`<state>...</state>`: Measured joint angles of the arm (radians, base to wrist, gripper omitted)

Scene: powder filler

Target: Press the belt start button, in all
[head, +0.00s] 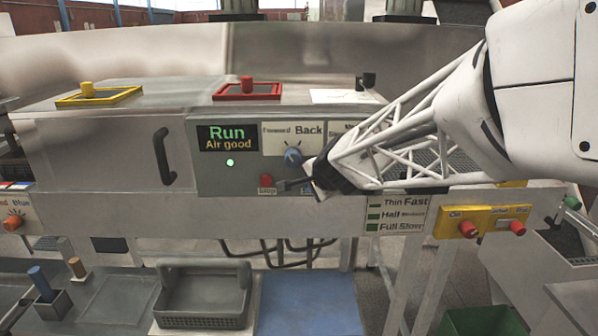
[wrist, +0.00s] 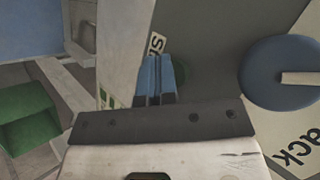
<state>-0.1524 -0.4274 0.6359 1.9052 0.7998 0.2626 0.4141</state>
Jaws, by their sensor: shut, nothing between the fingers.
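My gripper (head: 283,186) is shut and empty, at the lower edge of the grey control panel (head: 215,180), below the blue knob (head: 293,158). Beside the fingertips is a white label (wrist: 157,43), mostly hidden, with "St" readable. Whether the fingertips touch the button I cannot tell. In the head view my gripper and wrist hide the green button. A red button (head: 266,181) with a red label sits just left of the fingertips.
The blue knob also shows in the wrist view (wrist: 270,85), close to the fingers. The panel's display (head: 227,138) reads "Run, Air good" above a lit green lamp (head: 230,162). A yellow panel (head: 490,218) with red buttons is lower right. A grey basket (head: 203,322) stands below.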

